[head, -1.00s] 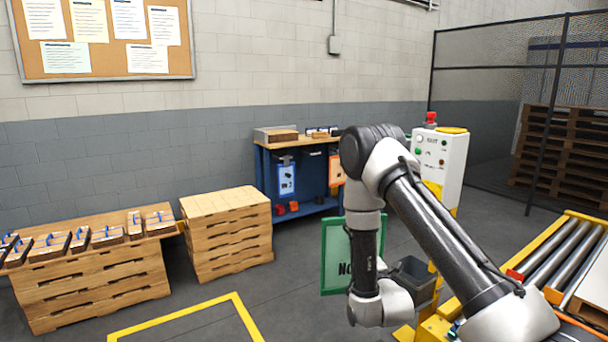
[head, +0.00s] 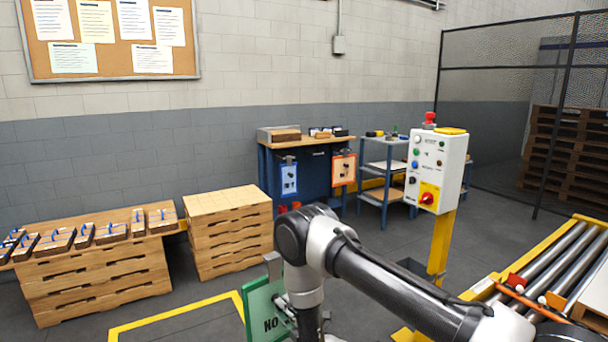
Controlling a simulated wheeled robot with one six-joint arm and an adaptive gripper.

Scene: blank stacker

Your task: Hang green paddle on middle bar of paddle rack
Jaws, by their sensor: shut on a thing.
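The green paddle (head: 262,314) is a green-framed board with a paler face and dark lettering, seen at the bottom centre. It is tilted and cut off by the lower picture edge. My gripper (head: 284,304) is shut on it, mostly hidden behind my arm and the board. A grey piece stands up at the paddle's top. Across the floor, a blue paddle (head: 289,178) and an orange paddle (head: 343,169) hang on the front of a blue bench (head: 315,177), with a gap between them. The bars themselves are too small to make out. The green paddle is well short of the bench.
A control post (head: 437,165) with buttons stands right of the bench, before a grey shelf cart (head: 384,168). A roller conveyor (head: 540,275) is at the right. Wooden stacks (head: 228,232) stand left. Floor between the stacks and post is partly clear.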

